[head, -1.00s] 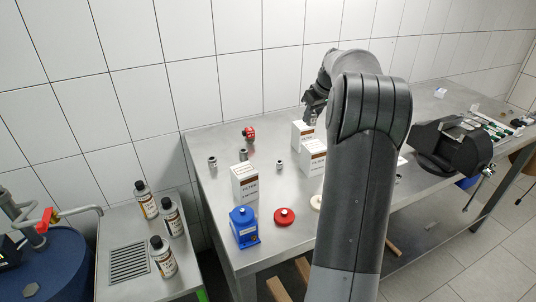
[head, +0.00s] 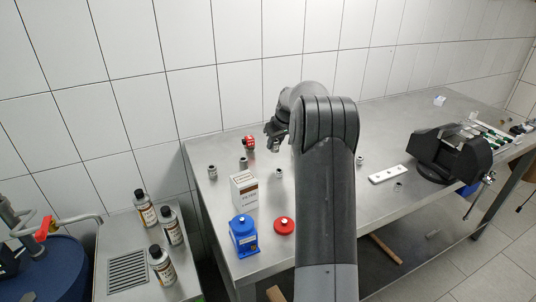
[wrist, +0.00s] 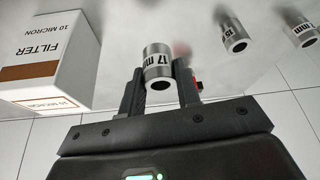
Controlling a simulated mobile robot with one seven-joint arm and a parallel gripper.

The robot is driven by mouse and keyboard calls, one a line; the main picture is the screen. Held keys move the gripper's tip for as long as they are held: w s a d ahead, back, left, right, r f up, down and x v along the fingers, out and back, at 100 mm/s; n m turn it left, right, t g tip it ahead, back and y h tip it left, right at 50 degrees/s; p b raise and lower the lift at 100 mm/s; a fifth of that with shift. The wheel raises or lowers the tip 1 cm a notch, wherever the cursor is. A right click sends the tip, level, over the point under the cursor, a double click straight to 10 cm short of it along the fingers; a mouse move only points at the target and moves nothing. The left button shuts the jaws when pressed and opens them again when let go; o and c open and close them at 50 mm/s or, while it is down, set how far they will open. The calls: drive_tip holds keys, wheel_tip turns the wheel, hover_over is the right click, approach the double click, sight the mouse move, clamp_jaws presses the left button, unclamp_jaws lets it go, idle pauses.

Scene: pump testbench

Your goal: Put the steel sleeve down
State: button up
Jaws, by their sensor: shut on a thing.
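My gripper (head: 275,138) is over the back part of the steel table, between the red fitting and my arm link. In the wrist view my gripper (wrist: 161,90) is shut on a steel sleeve (wrist: 157,63) with a 17 mm label, one finger on each side. The held sleeve also shows small under the gripper in the head view (head: 274,148). I cannot tell whether it touches the table. Another sleeve (head: 278,173) stands in front of the gripper, and two more (head: 212,172) (head: 242,161) stand to its left.
A filter box (head: 244,190) stands front left of the gripper; a box (wrist: 40,55) is close at left in the wrist view. A white strip (head: 388,174) and black vise (head: 452,155) are right.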

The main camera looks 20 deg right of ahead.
drive_tip(key=shift+w+a+f, duration=0.9)
drive_tip(key=shift+w+a, duration=0.05)
drive_tip(key=shift+w, duration=0.15)
drive_tip(key=shift+f, duration=1.95)
drive_tip(key=shift+f, duration=0.1)
drive_tip(key=o, duration=1.1)
